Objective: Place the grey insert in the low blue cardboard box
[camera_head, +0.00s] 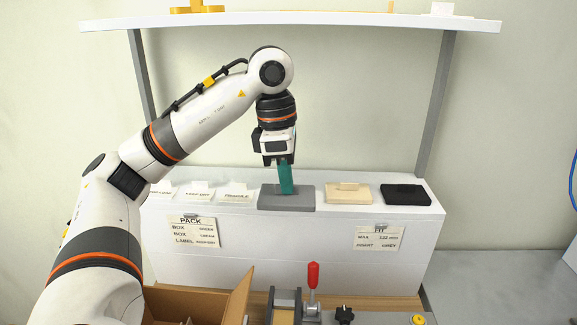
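The grey insert (287,203) is a flat slab on the white ledge, between the label cards and a cream insert. My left gripper (285,184) points down right above it. A teal upright piece shows between the gripper and the slab; I cannot tell if it is a finger or something held. The fingertips reach the slab's top or just above it, and their gap is hidden. No low blue cardboard box shows; a brown cardboard box with raised flaps (238,296) is cut off at the bottom edge. My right gripper is out of view.
A cream insert (348,194) and a black insert (406,195) sit to the right on the ledge (300,240). Label cards (236,190) stand to the left. A red-handled clamp (313,280) and a black knob (344,315) are at the bottom. A shelf (290,18) spans above.

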